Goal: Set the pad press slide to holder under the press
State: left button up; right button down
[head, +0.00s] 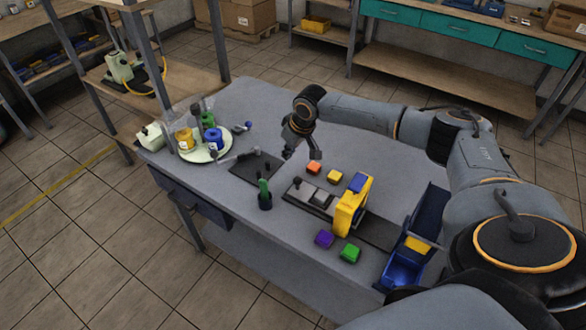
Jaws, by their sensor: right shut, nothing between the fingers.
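The pad press (345,221) is a yellow upright frame with a blue part at its top, standing on the grey table. A low slide (320,199) with grey blocks and a small dark knob (297,182) extends from the press to the left. I cannot tell how much of the slide lies under the press, since the yellow frame hides that end. My right gripper (302,152) is shut and empty, above the table behind the slide's knob end and apart from it. My left gripper is out of view.
Orange (314,168) and yellow (334,176) blocks lie behind the slide; purple (324,239) and green (351,253) blocks lie in front. A round tray (225,150) holds bottles. A blue bin (403,268) sits at right.

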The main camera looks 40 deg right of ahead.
aim_at(293, 186)
jog(key=p+x, duration=0.1)
jog(key=x, duration=0.5)
jog(key=shift+f, duration=0.1)
jog(key=s+p, duration=0.2)
jog(key=s, duration=0.1)
jog(key=shift+s+d+f, duration=0.1)
jog(key=shift+s+d, duration=0.05)
jog(key=shift+d, duration=0.2)
jog(key=shift+s+f, duration=0.15)
jog(key=shift+s, duration=0.25)
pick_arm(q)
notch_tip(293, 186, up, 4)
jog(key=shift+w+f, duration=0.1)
pick_arm(e)
jog(key=shift+w+f, duration=0.1)
